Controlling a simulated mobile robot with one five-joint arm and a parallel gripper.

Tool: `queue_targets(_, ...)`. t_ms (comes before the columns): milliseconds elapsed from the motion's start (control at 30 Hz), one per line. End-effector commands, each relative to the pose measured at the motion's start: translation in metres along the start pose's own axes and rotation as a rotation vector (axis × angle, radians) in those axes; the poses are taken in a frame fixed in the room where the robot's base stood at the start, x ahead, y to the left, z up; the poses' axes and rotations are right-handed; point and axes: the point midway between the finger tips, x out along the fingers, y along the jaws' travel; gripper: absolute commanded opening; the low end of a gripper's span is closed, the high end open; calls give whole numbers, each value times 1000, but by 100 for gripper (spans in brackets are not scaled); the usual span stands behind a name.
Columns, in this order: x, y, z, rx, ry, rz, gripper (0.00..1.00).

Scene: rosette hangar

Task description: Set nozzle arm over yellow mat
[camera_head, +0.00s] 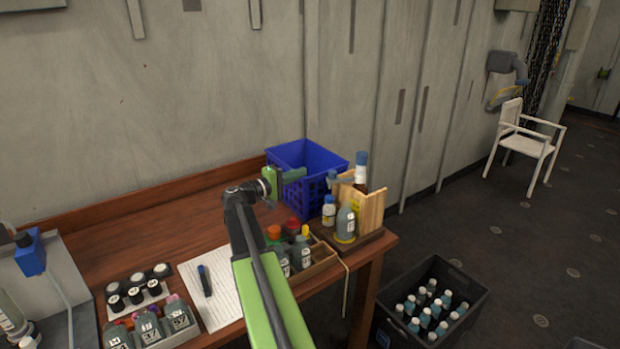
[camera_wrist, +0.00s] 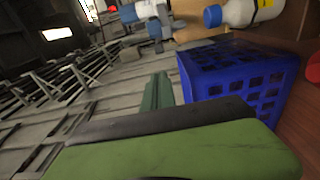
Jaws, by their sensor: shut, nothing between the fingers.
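A blue-grey nozzle arm (camera_head: 338,181) sticks out to the left from a wooden stand (camera_head: 371,206) at the table's right end. A blue-grey piece in the wrist view (camera_wrist: 150,12) looks like the same part. A small yellow patch, probably the yellow mat (camera_head: 345,240), shows under a grey bottle (camera_head: 346,222) in front of the stand; most of it is hidden. My gripper (camera_head: 296,174) is shut and empty, left of the nozzle arm and apart from it, in front of the blue crate. Its green fingers (camera_wrist: 157,92) also show in the wrist view.
The blue crate (camera_head: 293,153) stands behind my gripper, close to it. A small bottle (camera_head: 328,212) stands beside the grey one. A wooden tray (camera_head: 322,261) of bottles lies nearer. A black crate (camera_head: 464,283) of bottles is on the floor. The table's back left is clear.

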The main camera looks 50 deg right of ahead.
Motion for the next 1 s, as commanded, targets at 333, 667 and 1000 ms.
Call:
queue_targets(333,74,0,-1,0,-2,-2,0)
queue_targets(667,76,-1,34,1,1,-2,0)
queue_targets(1000,74,-1,37,1,2,-2,0)
